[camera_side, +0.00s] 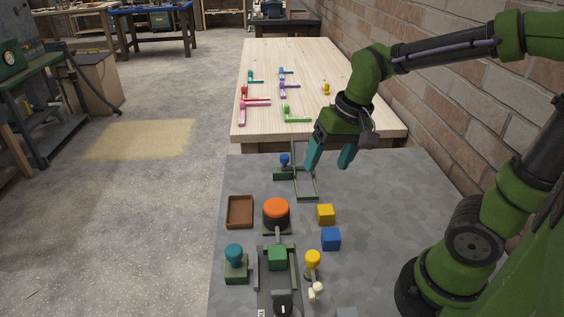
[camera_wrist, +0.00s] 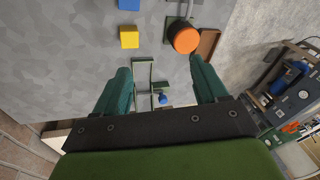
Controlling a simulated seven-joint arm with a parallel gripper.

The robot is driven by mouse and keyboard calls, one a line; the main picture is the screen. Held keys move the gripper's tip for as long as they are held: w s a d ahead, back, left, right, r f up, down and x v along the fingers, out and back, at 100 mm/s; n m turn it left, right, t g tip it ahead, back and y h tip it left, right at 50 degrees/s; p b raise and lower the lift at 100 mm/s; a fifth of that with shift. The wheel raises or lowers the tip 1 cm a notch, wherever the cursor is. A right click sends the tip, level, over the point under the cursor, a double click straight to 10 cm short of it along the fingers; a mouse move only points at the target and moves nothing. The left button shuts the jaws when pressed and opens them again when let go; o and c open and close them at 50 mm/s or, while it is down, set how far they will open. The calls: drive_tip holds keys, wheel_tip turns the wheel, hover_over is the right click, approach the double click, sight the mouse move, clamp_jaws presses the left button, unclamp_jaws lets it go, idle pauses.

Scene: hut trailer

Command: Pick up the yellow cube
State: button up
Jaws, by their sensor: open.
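The yellow cube (camera_side: 326,214) sits on the grey table (camera_side: 400,200), just behind a blue cube in the side view. It also shows in the wrist view (camera_wrist: 129,38), above and near the left finger's tip. My gripper (camera_side: 328,162) is open and empty. It hangs above the table, behind the yellow cube and clear of it. In the wrist view my gripper's two teal fingers (camera_wrist: 161,72) are spread wide, with no cube between them.
A blue cube (camera_side: 331,239) stands close in front of the yellow one. An orange-topped button (camera_side: 276,212) and a brown tray (camera_side: 240,211) are to the left. A green frame (camera_side: 305,183) stands below my gripper.

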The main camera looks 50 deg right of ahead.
drive_tip(key=w+d+f+m+g+h, duration=0.1)
drive_tip(key=w+d+f+m+g, duration=0.1)
drive_tip(key=w+d+f+g, duration=0.15)
drive_tip(key=m, duration=0.1)
hover_over(326, 209)
drive_tip(key=shift+t, duration=0.25)
drive_tip(key=f, duration=1)
drive_tip(key=shift+w+a, duration=0.25)
drive_tip(key=f, duration=0.4)
drive_tip(key=shift+s+d+f, duration=0.15)
drive_tip(key=shift+s+d, duration=0.05)
drive_tip(key=shift+s, duration=0.1)
drive_tip(key=shift+f, duration=0.5)
drive_tip(key=c, duration=1)
wheel_tip(326, 209, up, 10)
drive_tip(key=shift+r, duration=0.1)
drive_tip(key=shift+c, duration=0.2)
